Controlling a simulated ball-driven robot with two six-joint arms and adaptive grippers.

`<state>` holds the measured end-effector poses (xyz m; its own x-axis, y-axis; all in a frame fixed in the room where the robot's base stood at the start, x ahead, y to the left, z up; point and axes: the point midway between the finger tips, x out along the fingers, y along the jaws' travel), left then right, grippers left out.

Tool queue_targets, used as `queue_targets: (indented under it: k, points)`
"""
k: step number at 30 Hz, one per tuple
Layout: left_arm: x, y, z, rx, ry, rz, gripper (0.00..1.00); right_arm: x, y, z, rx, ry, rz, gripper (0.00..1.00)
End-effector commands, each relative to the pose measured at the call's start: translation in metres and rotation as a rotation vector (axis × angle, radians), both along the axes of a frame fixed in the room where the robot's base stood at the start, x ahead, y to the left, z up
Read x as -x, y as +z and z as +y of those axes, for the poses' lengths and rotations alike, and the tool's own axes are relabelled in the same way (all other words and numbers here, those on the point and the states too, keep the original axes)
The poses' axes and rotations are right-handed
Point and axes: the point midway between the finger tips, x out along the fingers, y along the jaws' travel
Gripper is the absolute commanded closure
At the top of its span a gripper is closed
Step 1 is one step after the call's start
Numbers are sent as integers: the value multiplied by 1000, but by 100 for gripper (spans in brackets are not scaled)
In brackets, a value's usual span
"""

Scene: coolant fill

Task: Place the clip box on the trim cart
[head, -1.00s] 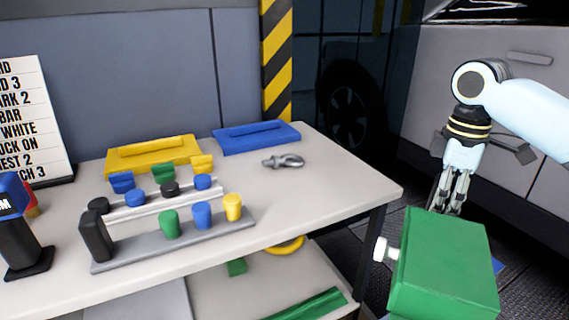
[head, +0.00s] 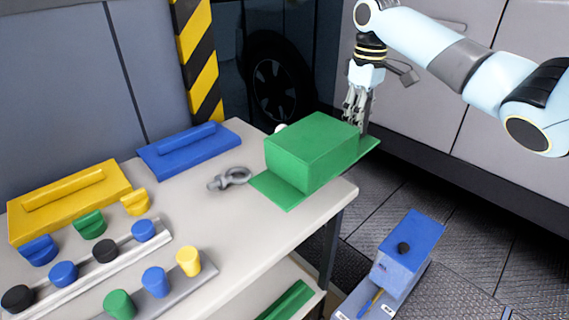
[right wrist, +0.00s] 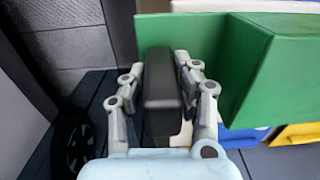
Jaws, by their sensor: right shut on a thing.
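The green box (head: 312,150), which I take to be the clip box, has a flat green flange at its base and stands level over the right end of the pale worktable (head: 215,225). I cannot tell whether the flange touches the top. My right gripper (head: 355,120) is at the box's far right side. In the right wrist view the right gripper (right wrist: 165,90) is shut on a black grip block (right wrist: 162,90) beside the green wall of the box (right wrist: 290,90). My left gripper is not in view.
Near the box on the tabletop lie a grey clip-like tool (head: 230,178), a blue case (head: 190,148) and a yellow case (head: 70,200). Racks with coloured knobs (head: 150,230) stand at the front left. A blue box (head: 410,240) stands low at right. A vehicle is behind.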

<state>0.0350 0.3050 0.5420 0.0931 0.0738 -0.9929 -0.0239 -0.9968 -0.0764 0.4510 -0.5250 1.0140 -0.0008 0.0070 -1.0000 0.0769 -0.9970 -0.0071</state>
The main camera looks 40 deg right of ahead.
Motion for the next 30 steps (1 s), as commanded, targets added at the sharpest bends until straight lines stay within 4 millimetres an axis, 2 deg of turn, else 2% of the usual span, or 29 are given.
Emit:
queue_targets:
  k: [9, 13, 18, 25, 30]
  points:
    - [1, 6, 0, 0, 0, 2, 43, -33, -40, 65, -7, 4, 0, 100]
    - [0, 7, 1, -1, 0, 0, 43, -44, -55, 85, -6, 3, -1, 100]
    - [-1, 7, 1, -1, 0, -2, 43, -50, -64, 96, -1, 2, -1, 100]
    - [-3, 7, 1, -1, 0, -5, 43, -50, -97, 97, -2, 3, 1, 100]
    - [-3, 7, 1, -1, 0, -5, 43, -50, -104, 96, 0, 3, -1, 100]
